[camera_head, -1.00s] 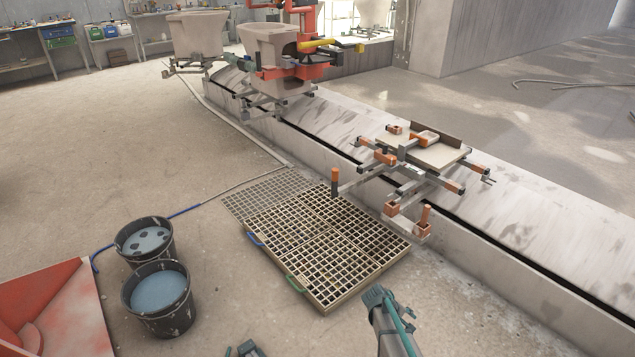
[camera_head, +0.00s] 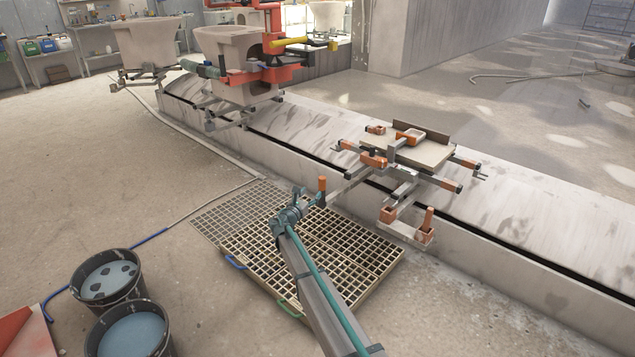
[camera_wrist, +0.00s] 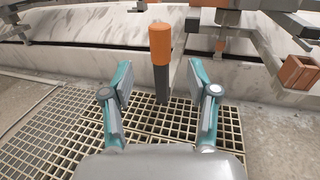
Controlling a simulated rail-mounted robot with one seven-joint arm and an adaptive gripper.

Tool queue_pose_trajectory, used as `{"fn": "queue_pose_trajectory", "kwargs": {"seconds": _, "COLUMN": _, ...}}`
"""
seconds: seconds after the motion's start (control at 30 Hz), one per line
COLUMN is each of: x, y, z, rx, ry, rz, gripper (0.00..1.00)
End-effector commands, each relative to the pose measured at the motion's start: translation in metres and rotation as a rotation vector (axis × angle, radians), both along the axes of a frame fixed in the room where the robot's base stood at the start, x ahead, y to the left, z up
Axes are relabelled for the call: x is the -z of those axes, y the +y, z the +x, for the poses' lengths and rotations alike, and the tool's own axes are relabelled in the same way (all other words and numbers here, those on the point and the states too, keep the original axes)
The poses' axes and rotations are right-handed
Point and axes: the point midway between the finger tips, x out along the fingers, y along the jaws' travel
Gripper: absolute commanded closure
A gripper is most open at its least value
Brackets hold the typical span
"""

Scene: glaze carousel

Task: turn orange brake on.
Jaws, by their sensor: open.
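An upright lever with an orange grip (camera_head: 322,184) stands at the end of a bar at the near side of the carriage (camera_head: 428,152). In the wrist view its orange grip (camera_wrist: 160,44) and grey shaft (camera_wrist: 162,84) are central, ahead of the gap between my fingers. My gripper (camera_head: 308,197) is open and empty, close beside the lever in the head view. In the wrist view my gripper (camera_wrist: 160,84) has a teal-edged finger on each side, apart from the lever.
Floor grating (camera_head: 345,248) lies under my arm. A concrete track wall (camera_head: 500,262) runs behind the lever. Two buckets (camera_head: 108,277) stand at lower left. Carriages with large ceramic pieces (camera_head: 232,55) stand farther along the track. Open floor lies left of the grating.

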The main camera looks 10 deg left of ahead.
Motion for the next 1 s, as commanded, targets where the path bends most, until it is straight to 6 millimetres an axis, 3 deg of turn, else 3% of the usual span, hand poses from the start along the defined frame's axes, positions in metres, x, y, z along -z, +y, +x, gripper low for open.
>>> {"fn": "queue_pose_trajectory", "kwargs": {"seconds": 0.27, "x": 0.002, "y": -0.006, "z": 0.022, "rx": 0.001, "ry": 0.004, "rz": -0.005, "gripper": 0.41}}
{"fn": "queue_pose_trajectory", "kwargs": {"seconds": 0.7, "x": 0.003, "y": -0.029, "z": 0.090, "rx": 0.002, "ry": 0.003, "rz": -0.002, "gripper": 0.41}}
{"fn": "queue_pose_trajectory", "kwargs": {"seconds": 1.0, "x": 0.001, "y": -0.034, "z": 0.102, "rx": 0.001, "ry": 0.004, "rz": -0.002, "gripper": 0.41}}
